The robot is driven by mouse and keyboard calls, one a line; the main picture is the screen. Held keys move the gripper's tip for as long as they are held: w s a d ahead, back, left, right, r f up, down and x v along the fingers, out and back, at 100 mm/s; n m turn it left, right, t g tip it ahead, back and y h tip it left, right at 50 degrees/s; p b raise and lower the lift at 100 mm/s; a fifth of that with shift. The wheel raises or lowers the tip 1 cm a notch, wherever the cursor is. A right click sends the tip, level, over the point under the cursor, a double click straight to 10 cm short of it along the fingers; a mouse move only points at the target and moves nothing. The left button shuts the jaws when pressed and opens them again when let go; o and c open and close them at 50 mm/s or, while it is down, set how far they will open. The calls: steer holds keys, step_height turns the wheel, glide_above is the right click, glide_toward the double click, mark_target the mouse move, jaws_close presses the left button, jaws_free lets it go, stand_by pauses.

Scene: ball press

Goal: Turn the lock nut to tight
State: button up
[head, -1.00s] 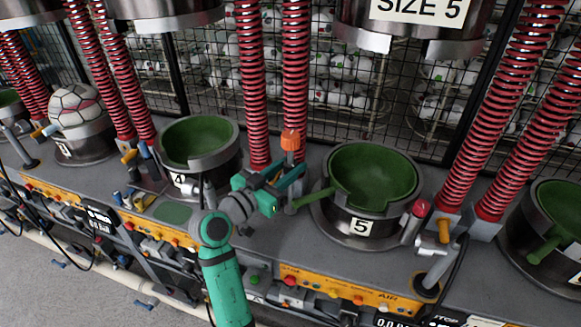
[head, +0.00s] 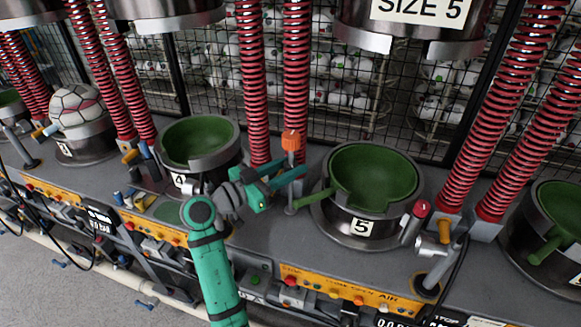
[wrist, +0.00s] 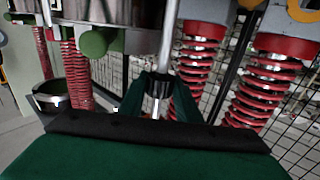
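An orange nut-like piece (head: 291,140), which looks like the lock nut, sits on a thin upright metal post left of the green-lined mould marked 5 (head: 372,175). My gripper (head: 290,170) reaches in from the left just below the orange piece. Its two teal fingers appear apart, one on each side of the post. The wrist view shows the metal post (wrist: 168,40) and a dark collar between my fingertips (wrist: 160,85). The orange piece does not show there. I cannot tell whether the fingers touch the post.
A green handle (head: 315,198) sticks out from mould 5 close to my fingers. Red springs (head: 296,80) stand just behind the post. Mould 4 (head: 200,145) is to the left. An orange control strip (head: 335,290) runs along the bench front.

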steer(key=o, duration=0.3)
steer(key=shift+w, duration=0.1)
steer(key=shift+d, duration=0.1)
steer(key=shift+f+t, duration=0.1)
steer(key=shift+t, duration=0.2)
